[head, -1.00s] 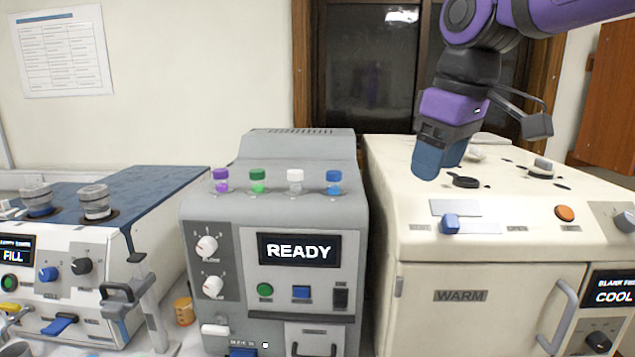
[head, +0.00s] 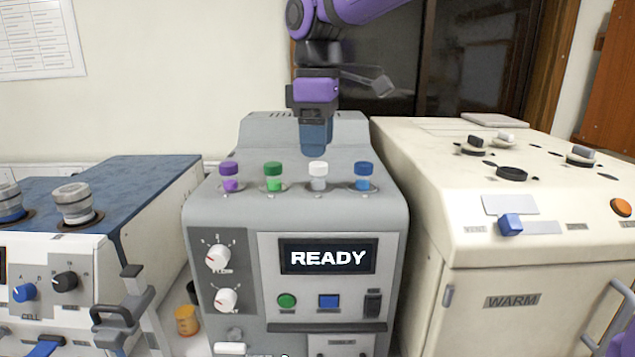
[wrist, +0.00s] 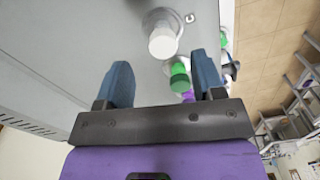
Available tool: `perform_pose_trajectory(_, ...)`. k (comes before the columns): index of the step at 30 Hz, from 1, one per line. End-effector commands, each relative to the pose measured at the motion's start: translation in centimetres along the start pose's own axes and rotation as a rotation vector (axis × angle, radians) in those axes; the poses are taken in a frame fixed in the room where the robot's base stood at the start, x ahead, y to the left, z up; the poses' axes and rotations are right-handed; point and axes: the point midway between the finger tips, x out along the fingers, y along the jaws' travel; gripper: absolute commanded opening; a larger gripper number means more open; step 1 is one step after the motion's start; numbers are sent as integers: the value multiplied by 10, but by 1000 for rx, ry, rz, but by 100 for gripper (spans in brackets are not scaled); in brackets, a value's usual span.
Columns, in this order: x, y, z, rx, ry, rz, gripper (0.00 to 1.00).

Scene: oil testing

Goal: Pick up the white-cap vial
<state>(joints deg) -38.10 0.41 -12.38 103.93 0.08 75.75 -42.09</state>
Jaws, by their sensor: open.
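The white-cap vial (head: 318,174) stands upright in a socket on the grey machine's top ledge, third from the left in a row with purple, green and blue caps. My gripper (head: 314,148) is just above and behind it in the head view, pointing down. In the wrist view the white cap (wrist: 163,42) lies ahead of the gap between my two blue fingertips (wrist: 163,75). The fingers are apart and nothing is between them.
The green-cap vial (head: 273,176) and blue-cap vial (head: 364,176) stand close on either side. The purple-cap vial (head: 230,176) is farther left. A cream machine (head: 430,150) stands right, a blue-topped one (head: 130,190) left.

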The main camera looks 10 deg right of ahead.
Motion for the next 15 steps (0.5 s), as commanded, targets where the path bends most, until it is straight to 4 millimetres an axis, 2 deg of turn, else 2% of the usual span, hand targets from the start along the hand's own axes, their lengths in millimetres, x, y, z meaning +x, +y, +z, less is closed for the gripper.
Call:
perform_pose_trajectory(5,10,-1,0,0,0,0,62)
perform_pose_trajectory(15,53,-4,1,2,0,-1,62)
